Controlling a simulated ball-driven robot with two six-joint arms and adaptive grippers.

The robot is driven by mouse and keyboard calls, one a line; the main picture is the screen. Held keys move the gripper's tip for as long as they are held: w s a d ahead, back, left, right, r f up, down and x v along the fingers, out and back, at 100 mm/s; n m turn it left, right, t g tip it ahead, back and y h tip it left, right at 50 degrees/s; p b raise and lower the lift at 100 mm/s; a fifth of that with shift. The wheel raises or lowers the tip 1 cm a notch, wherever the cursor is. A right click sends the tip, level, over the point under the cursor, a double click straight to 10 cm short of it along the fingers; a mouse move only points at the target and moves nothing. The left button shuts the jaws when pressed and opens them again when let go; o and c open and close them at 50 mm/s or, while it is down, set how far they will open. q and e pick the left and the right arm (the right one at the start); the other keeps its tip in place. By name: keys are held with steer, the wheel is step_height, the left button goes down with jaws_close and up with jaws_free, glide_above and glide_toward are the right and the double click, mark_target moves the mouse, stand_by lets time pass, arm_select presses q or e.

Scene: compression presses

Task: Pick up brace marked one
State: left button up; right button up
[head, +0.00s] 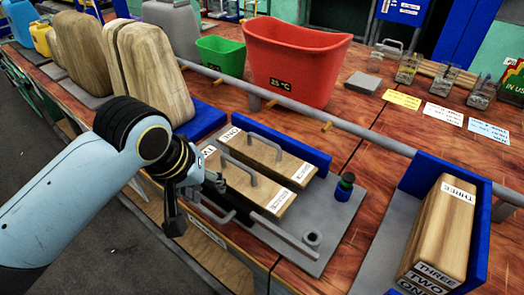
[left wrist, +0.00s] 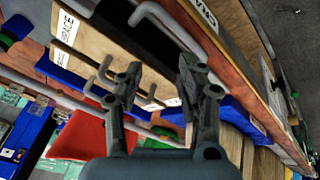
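The wooden brace marked ONE (head: 270,155) lies on a grey plate, against a blue back wall, with a grey bar handle on top. A second wooden brace (head: 270,196), its label partly hidden and seeming to read TWO, lies in front of it with a similar handle. My left gripper (head: 194,205) is at the left end of this front brace, apart from brace ONE. In the left wrist view the fingers (left wrist: 163,88) are spread with nothing gripped; wooden brace surface (left wrist: 95,45) and handles show beyond them. My right gripper is not in view.
A blue-sided holder with a wooden block marked THREE (head: 447,215) stands at the right. A grey rail (head: 300,108) runs behind the braces. Behind it are a red bin (head: 295,65) and a green bin (head: 220,55). Tall wooden blocks (head: 155,75) stand at the left.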

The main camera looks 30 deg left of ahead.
mark_target(259, 137)
arm_select(q)
steer(key=w+r+n+t+h+p, duration=0.1)
steer(key=w+r+n, duration=0.3)
steer(key=w+n, duration=0.15)
steer(key=w+r+n+t, duration=0.1)
steer(key=w+r+n, duration=0.3)
steer(key=w, duration=0.3)
steer(key=x, duration=1)
steer(key=shift+w+f, duration=0.15)
steer(key=shift+f, duration=0.15)
jaws_close()
